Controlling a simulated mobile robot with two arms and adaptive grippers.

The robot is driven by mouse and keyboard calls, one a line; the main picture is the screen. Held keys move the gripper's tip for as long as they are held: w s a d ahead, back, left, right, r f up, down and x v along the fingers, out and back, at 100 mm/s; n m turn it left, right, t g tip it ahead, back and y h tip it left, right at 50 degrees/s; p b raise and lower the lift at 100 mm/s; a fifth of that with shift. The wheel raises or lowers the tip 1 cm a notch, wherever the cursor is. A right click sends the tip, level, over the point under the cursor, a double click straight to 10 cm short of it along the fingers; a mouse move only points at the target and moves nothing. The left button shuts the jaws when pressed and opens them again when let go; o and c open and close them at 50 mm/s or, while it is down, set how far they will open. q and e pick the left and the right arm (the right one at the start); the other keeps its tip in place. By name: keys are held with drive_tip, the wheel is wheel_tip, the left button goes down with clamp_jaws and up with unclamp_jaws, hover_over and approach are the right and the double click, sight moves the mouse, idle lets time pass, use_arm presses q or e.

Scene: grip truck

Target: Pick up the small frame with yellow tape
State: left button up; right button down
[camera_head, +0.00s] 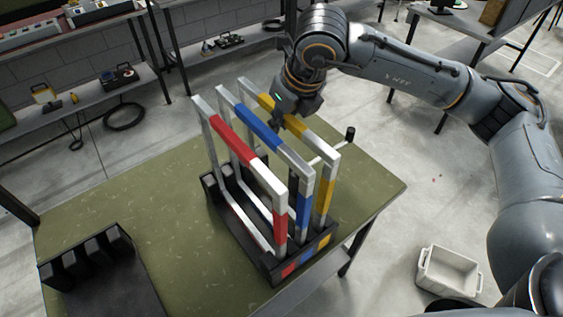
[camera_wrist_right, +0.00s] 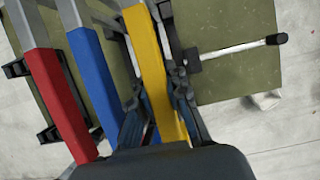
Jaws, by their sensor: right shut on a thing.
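The frame with yellow tape (camera_head: 323,198) stands upright in a black rack (camera_head: 262,262) on the green table, the rightmost of three frames. My right gripper (camera_head: 286,118) comes down on its top bar from above. In the right wrist view the gripper's fingers (camera_wrist_right: 168,112) lie on both sides of the yellow taped bar (camera_wrist_right: 150,60), shut on it. The frame with blue tape (camera_head: 258,128) and the frame with red tape (camera_head: 232,138) stand beside it in the same rack. My left gripper is not in view.
A second black rack (camera_head: 95,265), empty, sits at the table's left. A rod with a black knob (camera_head: 350,133) sticks out beside the yellow frame. A white bin (camera_head: 448,271) stands on the floor at right. The green table top (camera_head: 165,205) is clear between the racks.

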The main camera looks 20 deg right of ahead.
drive_tip(key=shift+r, duration=0.1)
drive_tip(key=shift+r+p, duration=0.4)
drive_tip(key=shift+p, duration=0.45)
wheel_tip(320, 180, up, 29)
drive_tip(key=p, duration=0.3)
drive_tip(key=shift+f, duration=0.2)
idle(0.8)
drive_tip(key=shift+r, duration=0.1)
idle(1.0)
